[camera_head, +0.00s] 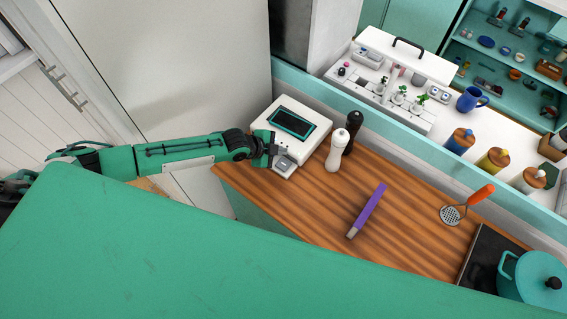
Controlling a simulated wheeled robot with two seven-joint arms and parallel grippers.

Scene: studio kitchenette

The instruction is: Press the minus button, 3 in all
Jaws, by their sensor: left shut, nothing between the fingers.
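A white device (310,114) with a dark, teal-framed screen (292,122) stands at the back left corner of the wooden counter. A small grey pad (284,163) shows on its front left part, close to my gripper. I cannot make out a minus sign at this size. My left gripper (273,151) is shut and empty at the left edge of the device, beside the pad. I cannot tell whether its fingertips touch a button. My right gripper is not in view.
A white mill (337,150) and a black mill (353,130) stand just right of the device. A purple bar (367,211), an orange-handled masher (466,203) and a teal pot (537,275) are farther right. The wooden counter (300,205) is bare at front left.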

